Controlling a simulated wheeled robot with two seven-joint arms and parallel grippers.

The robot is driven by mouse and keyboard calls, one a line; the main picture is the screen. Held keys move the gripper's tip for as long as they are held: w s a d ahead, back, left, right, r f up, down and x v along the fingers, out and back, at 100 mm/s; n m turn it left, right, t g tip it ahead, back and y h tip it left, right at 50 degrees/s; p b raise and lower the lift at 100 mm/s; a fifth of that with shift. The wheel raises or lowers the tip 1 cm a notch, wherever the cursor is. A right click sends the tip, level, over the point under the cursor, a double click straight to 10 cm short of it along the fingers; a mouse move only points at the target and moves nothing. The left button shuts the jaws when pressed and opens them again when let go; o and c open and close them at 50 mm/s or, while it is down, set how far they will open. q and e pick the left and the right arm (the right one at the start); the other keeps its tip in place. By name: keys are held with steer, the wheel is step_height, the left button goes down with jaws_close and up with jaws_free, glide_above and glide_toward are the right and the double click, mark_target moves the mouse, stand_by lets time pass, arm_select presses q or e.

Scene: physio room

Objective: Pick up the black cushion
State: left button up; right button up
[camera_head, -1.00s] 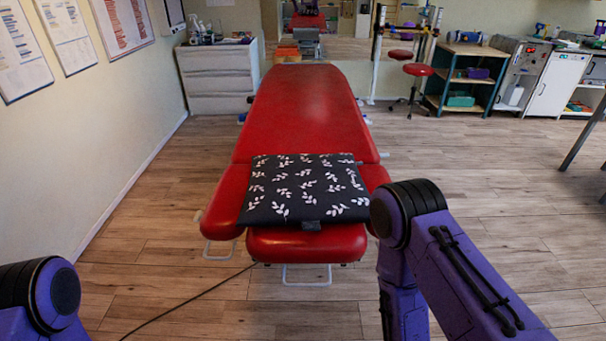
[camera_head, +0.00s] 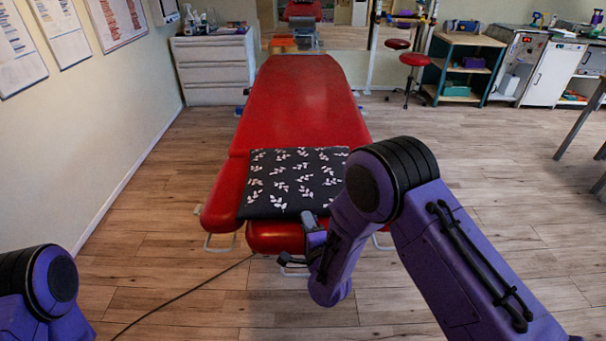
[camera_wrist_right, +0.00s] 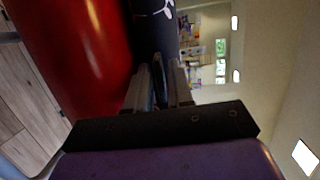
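The black cushion (camera_head: 292,181) with white leaf sprigs lies flat on the near end of the red treatment table. Its front edge faces me. My right gripper (camera_head: 308,222) is at the middle of that edge, partly hidden by my right arm. In the right wrist view, the cushion (camera_wrist_right: 153,35) is just ahead of the fingers of my right gripper (camera_wrist_right: 160,82). The fingers stand apart, with a dark strip between them that looks like the cushion's front tab. I see no firm grip on it. My left gripper is outside the views; only its arm shows at lower left.
The red treatment table (camera_head: 290,100) stretches away from me. A white drawer cabinet (camera_head: 215,70) stands behind it at left. A red stool (camera_head: 413,62) and a shelf unit (camera_head: 463,70) stand at back right. A dark cable (camera_head: 190,296) crosses the floor.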

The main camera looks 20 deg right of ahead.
steer(key=shift+w+f, duration=0.1)
steer(key=shift+w, duration=0.15)
jaws_close()
